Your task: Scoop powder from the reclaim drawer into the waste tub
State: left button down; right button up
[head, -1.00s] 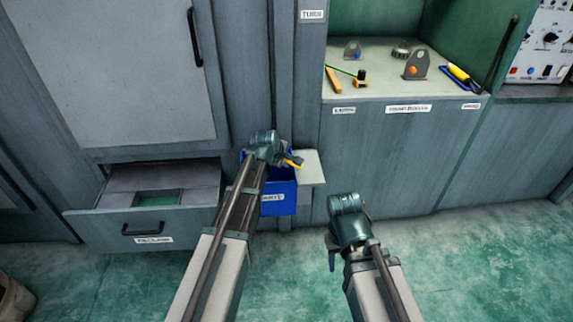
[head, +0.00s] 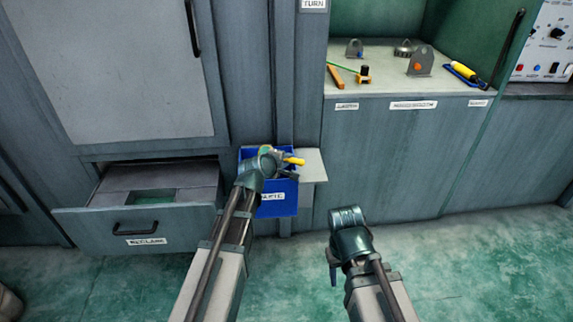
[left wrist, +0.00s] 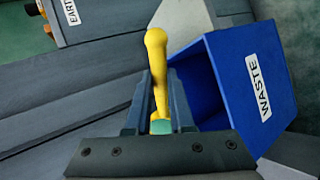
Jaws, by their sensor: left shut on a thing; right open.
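My left gripper (head: 279,163) is shut on a yellow-handled tool (head: 294,161) over the waste tub. In the left wrist view the yellow handle (left wrist: 156,70) stands between the two fingers, with a green part at its base; the tool's working end is hidden. The blue waste tub (head: 277,203) has a white WASTE label; in the left wrist view it (left wrist: 251,75) is just right of the fingers. The reclaim drawer (head: 185,228) is pulled out at the left, with a green recess inside; I cannot make out powder. My right gripper (head: 332,265) is open and empty, away from the tub.
A pale ledge (head: 312,165) is beside the tub. The bench (head: 380,86) at the upper right carries grey brackets, an orange-handled tool and a yellow-handled tool. A tall cabinet door (head: 110,70) is above the drawer. The green floor (head: 480,270) at the right is clear.

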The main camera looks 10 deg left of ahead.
pick_arm(q)
jog(key=shift+s+f+t+h+b, duration=0.25)
jog(key=shift+t+b, duration=0.5)
jog(key=shift+b, duration=0.85)
jog(key=shift+w+f+t+h+b, duration=0.1)
jog(key=shift+w+f+t+b, duration=0.15)
jog(key=shift+t+b, duration=0.95)
jog(key=shift+s+f+t+h+b, duration=0.15)
jog(key=shift+f+t+b, duration=0.2)
jog(key=shift+b, duration=1.6)
pick_arm(e)
notch_tip(320, 180, down, 10)
